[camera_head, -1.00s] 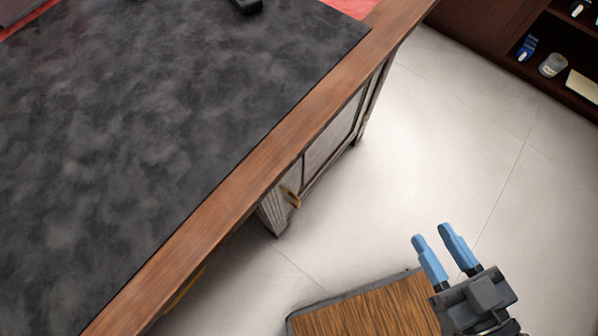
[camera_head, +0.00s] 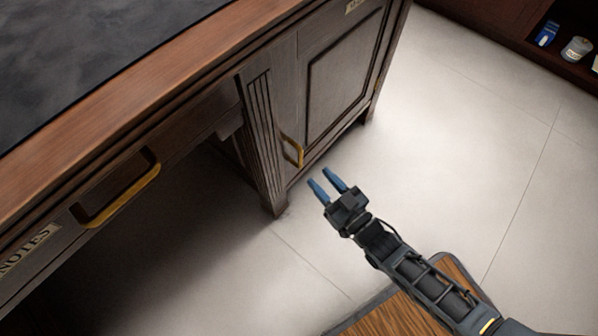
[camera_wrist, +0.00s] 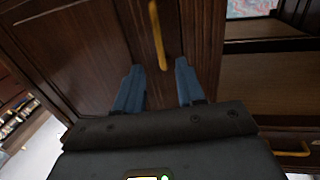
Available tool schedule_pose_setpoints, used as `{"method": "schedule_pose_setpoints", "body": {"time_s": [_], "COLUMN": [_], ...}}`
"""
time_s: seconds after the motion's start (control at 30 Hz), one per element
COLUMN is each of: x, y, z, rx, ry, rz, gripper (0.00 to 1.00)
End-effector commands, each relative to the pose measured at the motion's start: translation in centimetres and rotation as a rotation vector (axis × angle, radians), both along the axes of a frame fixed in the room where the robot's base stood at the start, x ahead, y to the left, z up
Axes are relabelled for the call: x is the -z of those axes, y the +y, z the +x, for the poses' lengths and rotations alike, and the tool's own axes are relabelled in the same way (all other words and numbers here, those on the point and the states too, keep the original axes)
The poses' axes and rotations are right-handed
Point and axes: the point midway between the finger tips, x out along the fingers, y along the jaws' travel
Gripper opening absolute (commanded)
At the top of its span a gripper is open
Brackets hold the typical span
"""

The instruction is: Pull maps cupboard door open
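The cupboard door (camera_head: 342,72) is dark wood with a raised panel, closed, on the right end of the desk's front. A pale label (camera_head: 356,5) at its top is cut off and hard to read. Its brass handle (camera_head: 292,151) is near the door's left edge, low in the head view. My gripper (camera_head: 328,180) is open, its two blue fingers apart and pointing at the door, a little short of the handle. In the wrist view the handle (camera_wrist: 157,36) stands ahead of the fingertips, roughly between them, and the fingers are empty.
A drawer with a brass handle (camera_head: 118,190) and a NOTES label (camera_head: 28,248) is at the left. A fluted desk post (camera_head: 264,145) stands left of the door. Pale floor (camera_head: 450,130) is free to the right. A dark shelf (camera_head: 560,40) stands at the far right.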

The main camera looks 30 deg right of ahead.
Motion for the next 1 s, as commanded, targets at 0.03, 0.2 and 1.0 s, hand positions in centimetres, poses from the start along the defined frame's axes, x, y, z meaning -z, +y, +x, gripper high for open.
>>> {"method": "schedule_pose_setpoints", "body": {"time_s": [0.03,0.2,1.0], "x": [0.0,0.0,-0.1], "y": [0.1,0.4,0.9], "z": [0.5,2.7,7.6], "rx": [-0.001,0.000,0.000], "ry": [-0.003,-0.005,0.000], "rz": [0.001,0.002,0.000], "gripper": [0.39,0.39,0.31]}}
